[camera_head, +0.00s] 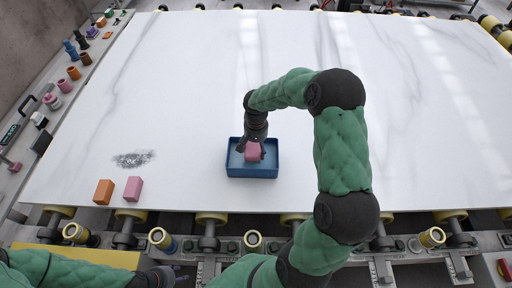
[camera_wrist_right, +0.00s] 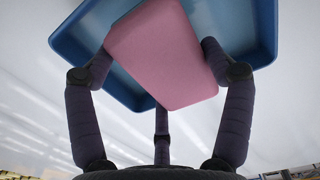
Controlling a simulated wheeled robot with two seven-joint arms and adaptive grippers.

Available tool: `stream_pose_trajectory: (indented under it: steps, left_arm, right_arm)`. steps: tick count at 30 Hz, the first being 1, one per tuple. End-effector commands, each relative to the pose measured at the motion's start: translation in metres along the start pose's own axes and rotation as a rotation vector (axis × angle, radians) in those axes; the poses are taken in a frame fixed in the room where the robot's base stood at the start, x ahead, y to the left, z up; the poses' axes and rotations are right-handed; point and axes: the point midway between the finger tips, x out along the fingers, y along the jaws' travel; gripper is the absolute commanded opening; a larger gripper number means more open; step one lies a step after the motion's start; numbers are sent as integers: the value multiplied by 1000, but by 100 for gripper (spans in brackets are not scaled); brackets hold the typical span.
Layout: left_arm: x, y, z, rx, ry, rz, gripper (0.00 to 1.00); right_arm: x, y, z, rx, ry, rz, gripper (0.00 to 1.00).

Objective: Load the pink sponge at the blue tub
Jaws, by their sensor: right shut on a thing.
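The pink sponge (camera_head: 253,153) is held at the blue tub (camera_head: 252,172), over or just inside its opening; I cannot tell if it touches the floor of the tub. My right gripper (camera_head: 254,146) comes down from above and is shut on it. In the right wrist view the sponge (camera_wrist_right: 165,52) sits between the fingers (camera_wrist_right: 158,68), with the tub (camera_wrist_right: 245,25) behind it. My left gripper (camera_head: 177,275) is low at the bottom left, away from the tub, and its fingers are too small and dark to read.
A second pink block (camera_head: 133,188) and an orange block (camera_head: 104,191) stand near the front left edge of the white stone slab (camera_head: 200,100). Several small items line the left ledge. The slab around the tub is clear.

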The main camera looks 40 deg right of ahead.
Motion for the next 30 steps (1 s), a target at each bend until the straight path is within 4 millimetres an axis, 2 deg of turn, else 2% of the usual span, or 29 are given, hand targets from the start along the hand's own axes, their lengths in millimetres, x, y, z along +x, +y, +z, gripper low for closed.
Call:
stream_pose_trajectory:
  steps: [15, 30]
  left_arm:
    - [-23, 8, 1, 0, 0, 0, 40]
    - [-23, 8, 1, 0, 0, 0, 40]
  right_arm:
    - [-36, 0, 0, 0, 1, -1, 55]
    - [-37, 0, 0, 0, 0, -1, 55]
